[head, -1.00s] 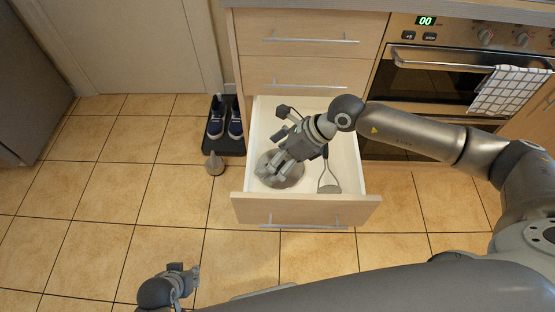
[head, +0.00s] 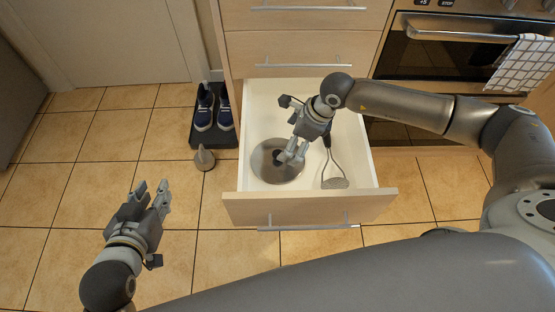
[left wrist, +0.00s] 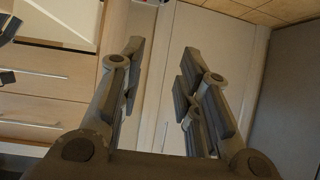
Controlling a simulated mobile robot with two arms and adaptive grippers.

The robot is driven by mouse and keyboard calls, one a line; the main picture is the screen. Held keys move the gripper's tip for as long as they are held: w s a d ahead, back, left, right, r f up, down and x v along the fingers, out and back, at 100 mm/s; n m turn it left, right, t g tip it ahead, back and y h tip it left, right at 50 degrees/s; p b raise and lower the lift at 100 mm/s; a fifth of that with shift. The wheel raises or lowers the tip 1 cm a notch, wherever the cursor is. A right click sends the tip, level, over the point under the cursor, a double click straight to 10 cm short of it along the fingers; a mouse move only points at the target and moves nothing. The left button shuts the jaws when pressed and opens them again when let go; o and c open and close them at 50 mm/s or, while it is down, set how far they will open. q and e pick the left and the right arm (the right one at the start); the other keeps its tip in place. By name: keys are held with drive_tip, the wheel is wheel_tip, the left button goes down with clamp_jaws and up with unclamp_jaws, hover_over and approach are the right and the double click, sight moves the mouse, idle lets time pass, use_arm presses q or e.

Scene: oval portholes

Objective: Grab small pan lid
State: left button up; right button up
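The small pan lid (head: 265,168), a round grey metal disc, lies in the open drawer (head: 250,105), towards its left side. My right gripper (head: 290,158) points down over the right part of the lid. Its fingertips look close together, and they cover part of the lid; I cannot tell whether they touch it or its knob. My left gripper (head: 153,190) is raised over the floor, left of the drawer. It is open and empty, and its spread fingers show in the left wrist view (left wrist: 165,65).
Blue shoes (head: 213,108) stand on a dark mat beside the cabinet, with a grey cone-shaped object (head: 204,158) nearby. An oven with a checked towel (head: 520,62) is at right. The left floor is free.

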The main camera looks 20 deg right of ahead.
drive_tip(key=shift+b+x, duration=0.4)
drive_tip(key=shift+x, duration=1.4)
drive_tip(key=b+x, duration=0.1)
drive_tip(key=x, duration=0.3)
drive_tip(key=shift+w+a, duration=0.1)
drive_tip(key=shift+a+f+b, duration=0.1)
drive_tip(key=shift+f+b, duration=0.1)
drive_tip(key=shift+b, duration=0.1)
use_arm(q)
drive_tip(key=w+d+r+t+h, duration=0.1)
drive_tip(key=w+r+t, duration=0.1)
drive_tip(key=r, duration=0.3)
drive_tip(key=w+d+r+t+h, duration=0.1)
drive_tip(key=w+r+t, duration=0.1)
drive_tip(key=r+t, duration=0.3)
drive_tip(key=shift+d+r, duration=0.3)
drive_tip(key=shift+r, duration=0.3)
use_arm(e)
drive_tip(key=c, duration=1.7)
clamp_jaws()
use_arm(q)
drive_tip(key=shift+s, duration=0.1)
use_arm(e)
drive_tip(key=shift+f, duration=0.1)
